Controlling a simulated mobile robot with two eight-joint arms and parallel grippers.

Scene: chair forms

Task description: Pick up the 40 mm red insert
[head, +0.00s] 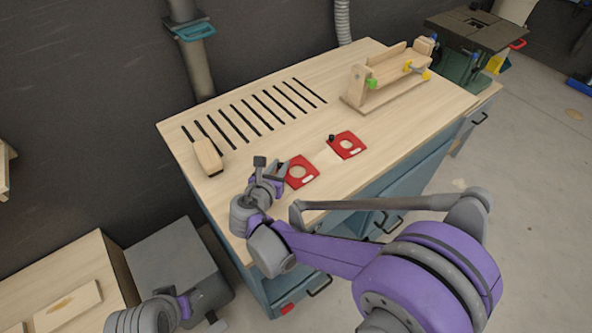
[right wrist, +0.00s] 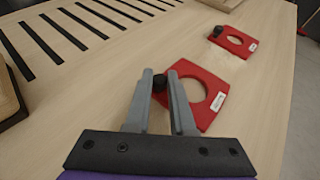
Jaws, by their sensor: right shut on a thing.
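Two flat red inserts lie on the wooden workbench top (head: 225,115). The near red insert (head: 303,180) has a round hole and a white label; it also shows in the right wrist view (right wrist: 205,120). The far red insert (head: 354,148) has a smaller-looking hole, a black knob and a label; it also shows in the wrist view (right wrist: 245,42). The labels are too small to read. My right gripper (right wrist: 161,92) is shut on the near insert's black knob (right wrist: 159,84), at its left corner. The insert appears flat on the bench. My left gripper (head: 200,310) is low at the bottom left, its fingers unclear.
A bench top with several black slots (head: 257,112) lies behind. A wooden block (head: 208,156) stands at the left, and a wooden jig (head: 388,80) with green and yellow knobs at the back right. A pale patch (head: 327,157) lies between the inserts. The right front is clear.

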